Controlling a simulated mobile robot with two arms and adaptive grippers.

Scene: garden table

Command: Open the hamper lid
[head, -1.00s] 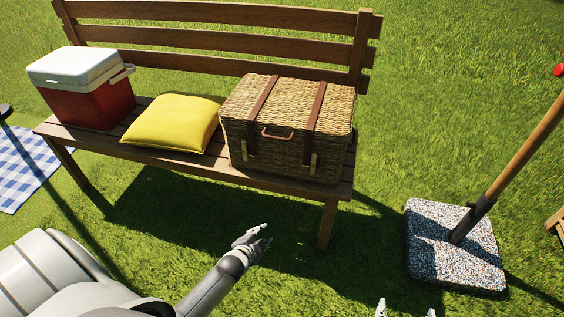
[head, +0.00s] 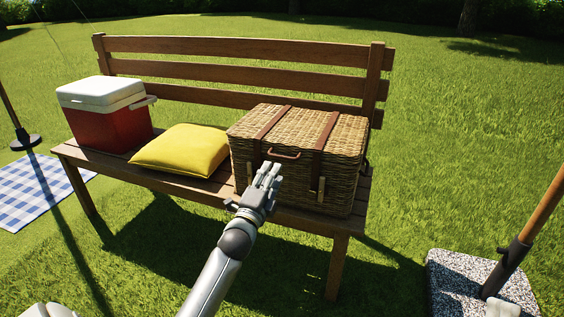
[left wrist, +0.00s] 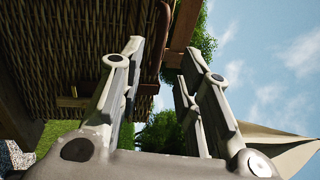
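The wicker hamper (head: 285,160) stands on the bench with its lid (head: 300,125) down. Two brown leather straps (head: 322,140) run over the lid and down the front. A brown handle (head: 284,155) sits at the front, near the lid's edge. My left gripper (head: 268,172) is in front of the hamper, just below the handle. In the left wrist view its two fingers (left wrist: 160,55) are apart with nothing held, and the wicker wall (left wrist: 70,50) fills the upper left. A pale part of my right gripper (head: 503,309) shows at the bottom right; its fingers cannot be made out.
The yellow cushion (head: 182,150) lies left of the hamper, and a red and white cooler (head: 105,115) stands beyond it. The wooden bench (head: 200,188) has a slatted back behind the hamper. A speckled base with a pole (head: 455,285) stands at right.

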